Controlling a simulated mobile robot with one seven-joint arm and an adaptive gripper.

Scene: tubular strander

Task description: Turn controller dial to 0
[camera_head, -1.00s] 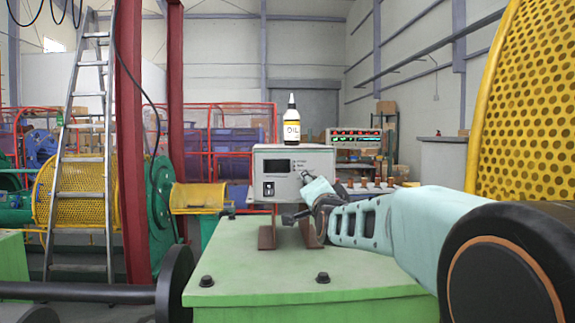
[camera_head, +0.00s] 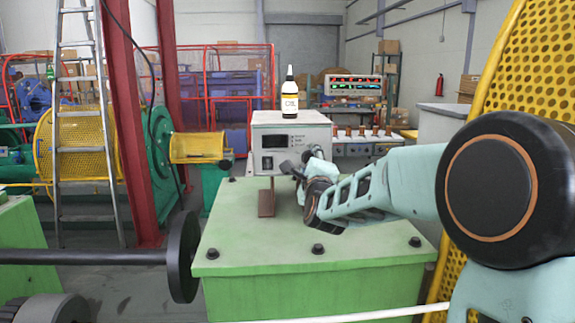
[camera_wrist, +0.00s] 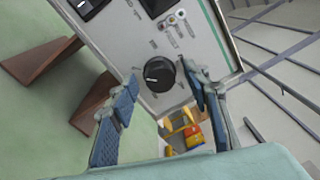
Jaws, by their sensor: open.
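The controller (camera_head: 262,130) is a light grey box with a dark display, standing on brown supports on a green bench. In the wrist view its face (camera_wrist: 190,45) appears tilted, with a round black dial (camera_wrist: 158,74). A short white mark shows on the dial's lower left. My gripper (camera_head: 303,172) is at the controller's front right; its arm hides part of that side. In the wrist view my gripper (camera_wrist: 162,84) is open, with one blue padded finger on each side of the dial. I cannot tell whether either finger touches it. The dial is hidden in the head view.
An oil bottle (camera_head: 289,94) stands on top of the controller. The green bench top (camera_head: 240,230) has several bolts, and its front is clear. A black shaft with a disc (camera_head: 182,257) is at left, a yellow perforated guard (camera_head: 535,75) at right.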

